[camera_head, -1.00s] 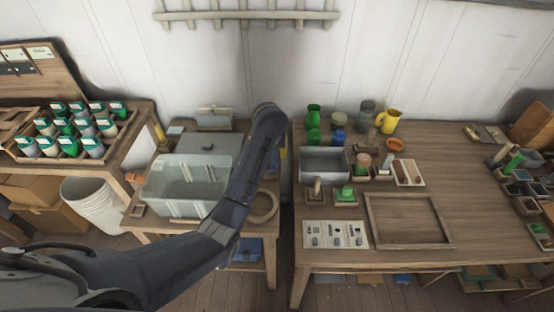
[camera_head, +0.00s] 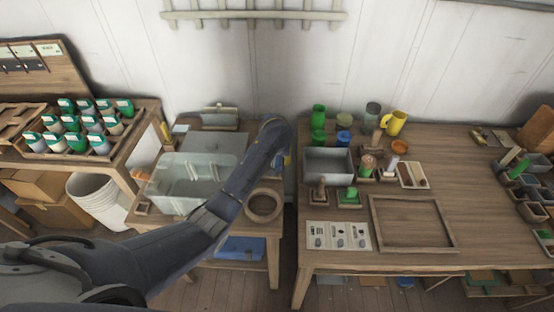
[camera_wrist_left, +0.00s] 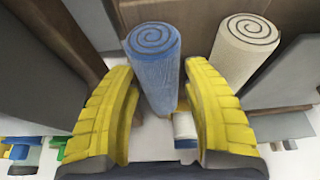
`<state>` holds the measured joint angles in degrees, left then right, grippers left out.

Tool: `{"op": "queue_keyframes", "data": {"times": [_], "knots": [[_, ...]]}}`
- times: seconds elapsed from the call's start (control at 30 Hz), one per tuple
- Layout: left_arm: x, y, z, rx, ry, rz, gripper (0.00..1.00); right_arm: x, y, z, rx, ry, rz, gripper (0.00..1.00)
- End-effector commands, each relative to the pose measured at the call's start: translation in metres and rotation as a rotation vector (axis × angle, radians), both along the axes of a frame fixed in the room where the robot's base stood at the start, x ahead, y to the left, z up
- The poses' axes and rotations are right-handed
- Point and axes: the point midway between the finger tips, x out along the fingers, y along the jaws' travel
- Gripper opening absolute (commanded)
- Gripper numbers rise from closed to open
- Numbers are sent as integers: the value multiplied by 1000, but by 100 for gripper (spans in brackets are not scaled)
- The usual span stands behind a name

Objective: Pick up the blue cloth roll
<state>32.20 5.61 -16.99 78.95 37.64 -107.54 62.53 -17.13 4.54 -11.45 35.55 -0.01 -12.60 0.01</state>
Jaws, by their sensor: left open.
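The blue cloth roll (camera_wrist_left: 154,68) shows in the left wrist view, a rolled cylinder with a spiral end facing the camera. My left gripper (camera_wrist_left: 162,75) has two yellow ribbed fingers, open, one on each side of the blue roll. I cannot tell whether either finger touches it. In the head view my dark arm reaches in from the left and bends down between the two tables. My right gripper is in neither view.
A cream roll (camera_wrist_left: 243,50) stands close beside the right finger in the wrist view. In the head view a clear bin (camera_head: 188,184) and a round wooden ring (camera_head: 264,205) lie near my arm. The right table holds a grey tray (camera_head: 328,165) and an empty wooden frame (camera_head: 412,247).

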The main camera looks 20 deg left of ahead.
Motion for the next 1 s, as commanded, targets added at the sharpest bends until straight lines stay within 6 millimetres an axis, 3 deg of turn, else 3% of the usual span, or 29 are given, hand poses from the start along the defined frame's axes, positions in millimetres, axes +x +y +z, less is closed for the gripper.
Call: {"op": "queue_keyframes", "data": {"times": [0.07,0.4,0.8,1.0], "knots": [[0,0,0,0,0,0,46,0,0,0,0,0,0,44],[0,0,0,0,1,0,8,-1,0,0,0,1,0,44],[-1,0,1,0,2,0,7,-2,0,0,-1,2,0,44],[1,-2,23,-4,-2,-1,7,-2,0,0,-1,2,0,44]]}}
